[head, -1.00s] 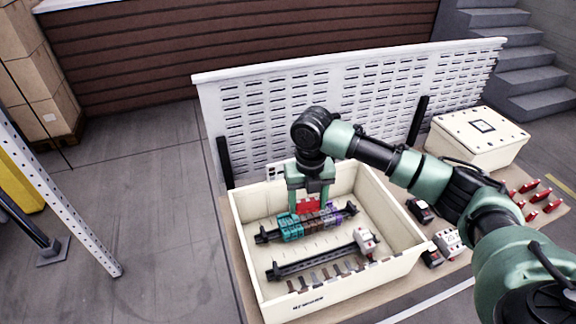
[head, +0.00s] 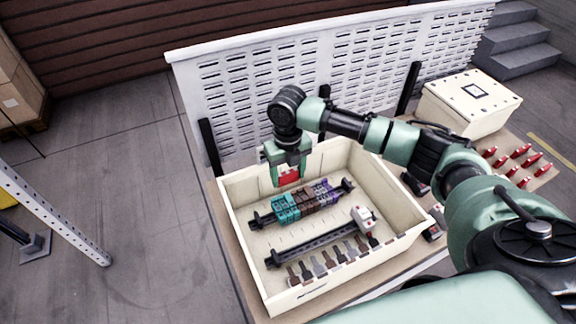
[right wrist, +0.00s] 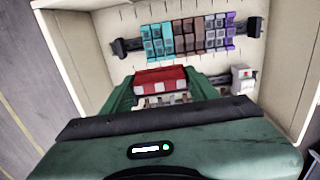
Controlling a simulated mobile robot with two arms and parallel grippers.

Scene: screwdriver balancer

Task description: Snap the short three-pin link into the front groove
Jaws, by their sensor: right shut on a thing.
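My right gripper (head: 288,172) is shut on a red link (head: 289,176). It holds the link inside the cream box, above and to the left of the row of terminal blocks (head: 306,200). In the right wrist view the red link (right wrist: 160,79) sits between the green fingers, with pale parts along its lower side; its pins cannot be made out. The blocks are teal, brown, grey and purple on a dark rail, and show beyond the link in the right wrist view (right wrist: 187,38). The link appears apart from them. The grooves are too small to tell apart. My left gripper is not in view.
The cream box (head: 402,247) has raised walls around the work. A second dark rail (head: 312,246) carries a pale block (head: 363,219) at its right end. Several small pieces lie along the front. Several red links (head: 520,163) and a cream lidded box (head: 470,101) are at the right.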

